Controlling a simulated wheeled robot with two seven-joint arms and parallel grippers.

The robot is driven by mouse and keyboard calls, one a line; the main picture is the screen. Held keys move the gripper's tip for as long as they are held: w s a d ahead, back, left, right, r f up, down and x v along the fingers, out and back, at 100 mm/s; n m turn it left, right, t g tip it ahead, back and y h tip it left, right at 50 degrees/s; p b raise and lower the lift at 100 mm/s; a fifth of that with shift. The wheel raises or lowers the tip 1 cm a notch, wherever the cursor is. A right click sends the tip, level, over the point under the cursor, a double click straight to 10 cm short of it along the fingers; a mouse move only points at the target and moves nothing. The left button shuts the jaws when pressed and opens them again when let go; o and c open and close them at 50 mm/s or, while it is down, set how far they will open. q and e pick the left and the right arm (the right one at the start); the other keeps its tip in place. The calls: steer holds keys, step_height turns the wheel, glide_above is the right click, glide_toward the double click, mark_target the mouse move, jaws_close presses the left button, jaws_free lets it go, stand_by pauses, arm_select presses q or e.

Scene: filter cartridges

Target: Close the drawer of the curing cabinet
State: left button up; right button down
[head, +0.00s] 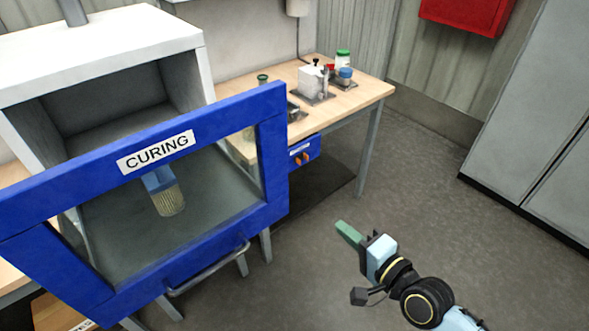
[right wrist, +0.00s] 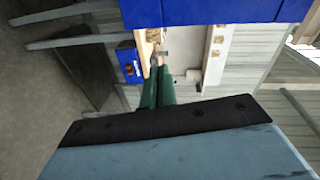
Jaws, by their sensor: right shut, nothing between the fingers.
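The curing cabinet (head: 105,30) is a pale box with an open front at the left of the head view. Its blue-framed front (head: 60,205), labelled CURING and with a clear window, stands out from the box, so the drawer is open. A grey bar handle (head: 208,270) runs along its lower edge. A pleated filter cartridge (head: 168,200) with a blue end shows through the window. My right gripper (head: 348,233) is shut and empty, to the right of the drawer front and apart from it. Its green fingers also show in the right wrist view (right wrist: 157,90). My left gripper is out of view.
A wooden bench (head: 365,92) behind the drawer carries a white block (head: 313,80), a green-lidded jar (head: 343,57) and small parts. A blue box (head: 305,152) hangs under its edge. Grey lockers (head: 525,110) stand at the right. The floor around my right gripper is clear.

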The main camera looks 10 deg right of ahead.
step_height(320, 180, up, 7)
steer(key=a+y, duration=0.2)
steer(key=p, duration=0.1)
glide_toward(285, 168)
steer(key=shift+m+t, duration=0.3)
steer(key=shift+m, duration=0.1)
steer(key=x, duration=0.6)
steer(key=shift+s+a+f, duration=0.1)
steer(key=shift+f, duration=0.05)
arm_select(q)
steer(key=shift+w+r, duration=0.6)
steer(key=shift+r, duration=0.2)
arm_select(e)
steer(key=shift+w+a, duration=0.25)
steer(key=shift+w, duration=0.15)
